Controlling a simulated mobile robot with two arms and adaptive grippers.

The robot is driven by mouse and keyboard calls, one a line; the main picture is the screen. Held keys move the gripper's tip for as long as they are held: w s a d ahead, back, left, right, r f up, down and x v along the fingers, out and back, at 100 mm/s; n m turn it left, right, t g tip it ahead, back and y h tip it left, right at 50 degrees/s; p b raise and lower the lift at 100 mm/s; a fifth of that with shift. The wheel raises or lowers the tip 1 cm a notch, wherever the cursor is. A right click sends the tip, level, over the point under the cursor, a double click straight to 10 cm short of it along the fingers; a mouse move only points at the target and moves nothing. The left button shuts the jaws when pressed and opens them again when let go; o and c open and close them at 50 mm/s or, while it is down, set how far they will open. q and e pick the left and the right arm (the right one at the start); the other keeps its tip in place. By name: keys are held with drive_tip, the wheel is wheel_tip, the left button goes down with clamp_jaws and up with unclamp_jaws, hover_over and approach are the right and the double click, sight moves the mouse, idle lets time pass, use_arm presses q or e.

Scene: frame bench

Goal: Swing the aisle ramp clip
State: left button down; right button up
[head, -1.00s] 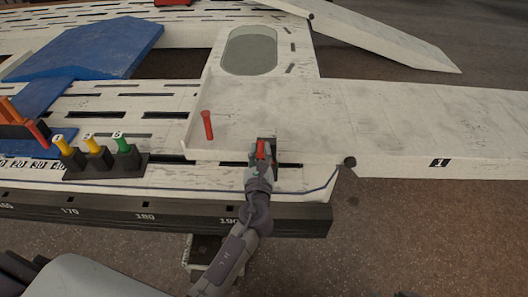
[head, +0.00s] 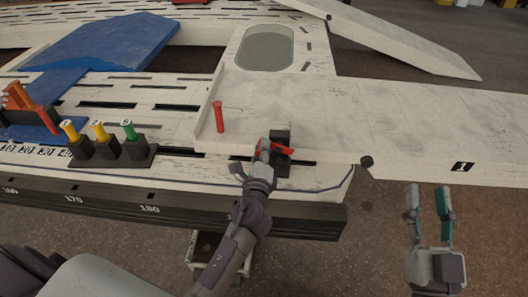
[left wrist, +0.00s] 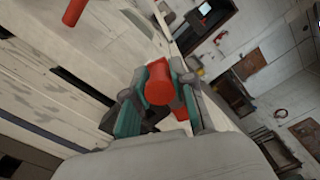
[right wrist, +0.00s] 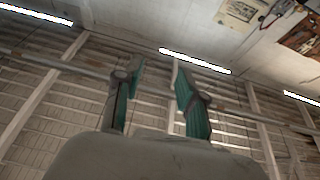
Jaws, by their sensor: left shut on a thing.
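The ramp clip has a black base (head: 281,137) on the front edge of the white bench, with a red handle (head: 284,150). My left gripper (head: 263,149) is at the clip with its fingers around the red part. In the left wrist view the round red end (left wrist: 158,84) sits between the two teal-lined fingers (left wrist: 158,100), which are shut on it. The lower part of the clip is hidden by the gripper there. My right gripper (head: 428,200) is open and empty, off the front of the ramp; the right wrist view shows its fingers (right wrist: 160,95) apart.
A red upright peg (head: 218,117) stands left of the clip. A black block holds yellow and green numbered handles (head: 99,131). A white ramp marked 1 (head: 420,120) runs right. A blue ramped piece (head: 105,42) lies at back left. Floor is clear at front right.

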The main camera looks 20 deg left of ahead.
use_arm(q)
drive_tip(key=shift+a+f+n+b, duration=0.2)
drive_tip(key=shift+f+n+b, duration=0.25)
drive_tip(key=shift+n, duration=0.45)
use_arm(e)
drive_tip(key=s+r+t+y, duration=0.1)
drive_tip(key=s+r+t, duration=0.2)
drive_tip(key=r+t, duration=0.1)
drive_tip(key=shift+s+r, duration=0.35)
drive_tip(key=shift+r, duration=0.35)
drive_tip(key=shift+d, duration=0.1)
use_arm(q)
drive_tip(key=c, duration=1)
unclamp_jaws()
drive_tip(key=shift+o, duration=0.2)
use_arm(e)
drive_tip(key=shift+w+y, duration=0.1)
drive_tip(key=shift+y, duration=0.2)
use_arm(q)
drive_tip(key=shift+s, duration=0.1)
